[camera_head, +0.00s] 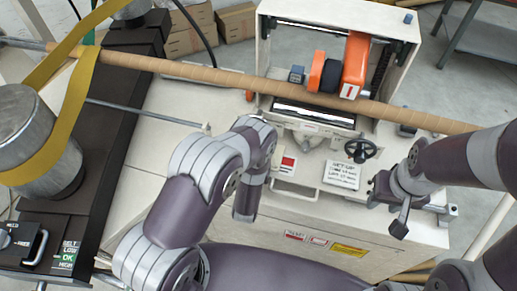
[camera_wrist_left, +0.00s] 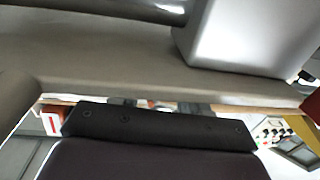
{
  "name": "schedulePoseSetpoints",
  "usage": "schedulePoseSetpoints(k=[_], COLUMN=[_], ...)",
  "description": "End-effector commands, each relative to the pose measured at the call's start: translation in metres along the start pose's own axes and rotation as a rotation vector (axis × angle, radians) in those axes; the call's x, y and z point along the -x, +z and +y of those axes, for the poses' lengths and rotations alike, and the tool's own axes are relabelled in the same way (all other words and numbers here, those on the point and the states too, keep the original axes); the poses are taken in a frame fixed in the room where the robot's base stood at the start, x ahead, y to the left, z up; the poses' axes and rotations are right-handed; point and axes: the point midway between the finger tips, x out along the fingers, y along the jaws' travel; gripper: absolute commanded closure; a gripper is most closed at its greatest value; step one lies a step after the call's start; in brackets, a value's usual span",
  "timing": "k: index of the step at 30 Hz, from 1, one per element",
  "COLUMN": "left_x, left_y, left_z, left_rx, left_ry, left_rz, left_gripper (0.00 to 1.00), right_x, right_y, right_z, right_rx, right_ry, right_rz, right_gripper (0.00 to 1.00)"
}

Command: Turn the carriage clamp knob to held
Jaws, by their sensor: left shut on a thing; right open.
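The orange carriage (camera_head: 355,62) sits on the machine around the brown tube, beside a black roll. I cannot tell for sure which part is the carriage clamp knob or how it is turned. A black handwheel (camera_head: 361,150) stands on the front panel, right of centre. My right gripper (camera_head: 386,203) is open, dark, at the panel's right end, below and right of the handwheel. I cannot tell if it touches anything there. My left arm covers the panel's left part in the head view. Its gripper fingers are hidden there, and the left wrist view shows no fingers.
A long brown tube (camera_head: 205,78) crosses the machine. A white placard (camera_head: 341,174) and a white handle (camera_head: 295,190) are on the front panel. A metal drum with a yellow belt (camera_head: 62,120) stands at the left. Cardboard boxes (camera_head: 236,22) lie behind.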

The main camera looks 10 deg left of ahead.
Motion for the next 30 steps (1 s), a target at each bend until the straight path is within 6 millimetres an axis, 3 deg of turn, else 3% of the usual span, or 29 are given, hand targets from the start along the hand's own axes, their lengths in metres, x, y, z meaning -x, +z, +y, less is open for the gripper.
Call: schedulePoseSetpoints(k=[14, 30], left_x=[-0.002, -0.003], left_y=[0.002, 0.005], left_z=[-0.005, -0.004], left_rx=[-0.002, -0.006], left_ry=[0.436, 0.939], left_rz=[0.005, 0.004], left_gripper=[0.86, 0.85], right_x=[-0.023, -0.073], right_y=[0.003, 0.009], right_z=[0.0, 0.0], right_rx=[0.0, 0.0], right_ry=[0.0, 0.0], right_rz=[0.0, 0.0], right_gripper=[0.6, 0.6])
